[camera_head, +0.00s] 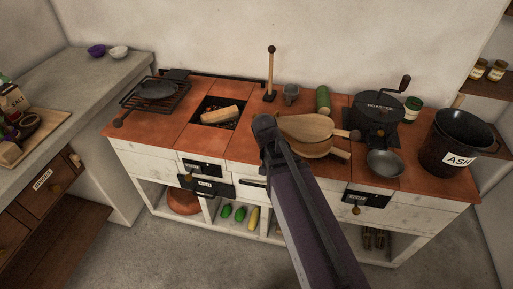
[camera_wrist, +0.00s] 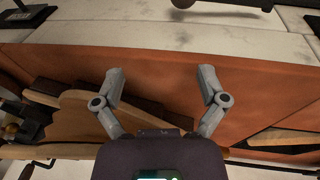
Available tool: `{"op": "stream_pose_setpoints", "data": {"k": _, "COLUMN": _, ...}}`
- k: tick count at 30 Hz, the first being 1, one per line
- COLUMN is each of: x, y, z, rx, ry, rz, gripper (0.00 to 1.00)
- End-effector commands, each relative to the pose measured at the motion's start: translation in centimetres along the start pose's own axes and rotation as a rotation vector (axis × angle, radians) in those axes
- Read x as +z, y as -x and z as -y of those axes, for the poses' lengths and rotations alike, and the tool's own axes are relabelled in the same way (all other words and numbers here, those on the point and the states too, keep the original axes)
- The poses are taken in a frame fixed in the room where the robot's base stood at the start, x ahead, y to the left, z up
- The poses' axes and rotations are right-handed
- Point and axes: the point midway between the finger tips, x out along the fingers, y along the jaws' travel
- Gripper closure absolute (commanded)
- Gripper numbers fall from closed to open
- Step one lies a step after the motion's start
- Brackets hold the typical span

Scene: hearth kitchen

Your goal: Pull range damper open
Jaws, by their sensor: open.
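A wooden upright lever with a dark round knob (camera_head: 271,68) stands at the back of the red-topped range, right of the open firebox (camera_head: 218,110). Black labelled fittings (camera_head: 203,167) and (camera_head: 207,187) sit on the pale front below the firebox. The labels are too small to read, so I cannot tell which part is the damper. My gripper (camera_wrist: 162,86) is open and empty in the wrist view, over the red top (camera_wrist: 160,65) near its pale front edge. In the head view my arm hides its fingers.
Wooden boards (camera_head: 304,127) lie close to my gripper. A grinder (camera_head: 378,112), a metal bowl (camera_head: 384,163) and a black ash bucket (camera_head: 457,139) stand further right. A split log (camera_head: 220,115) lies in the firebox, and a pan on a rack (camera_head: 157,90) stands left.

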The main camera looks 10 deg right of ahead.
Motion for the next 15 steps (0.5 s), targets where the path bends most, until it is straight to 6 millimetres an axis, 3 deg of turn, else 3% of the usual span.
{"op": "stream_pose_setpoints", "data": {"k": 1, "x": 0.9, "y": -1.0, "z": -1.1, "rx": -0.025, "ry": 0.042, "rz": 0.026, "gripper": 0.08}}
{"op": "stream_pose_setpoints", "data": {"k": 6, "x": 2.8, "y": -2.4, "z": -3.1, "rx": -0.119, "ry": 0.198, "rz": 0.092, "gripper": 0.08}}
{"op": "stream_pose_setpoints", "data": {"k": 15, "x": 4.2, "y": -3.2, "z": -4.5, "rx": -0.211, "ry": 0.333, "rz": 0.124, "gripper": 0.08}}
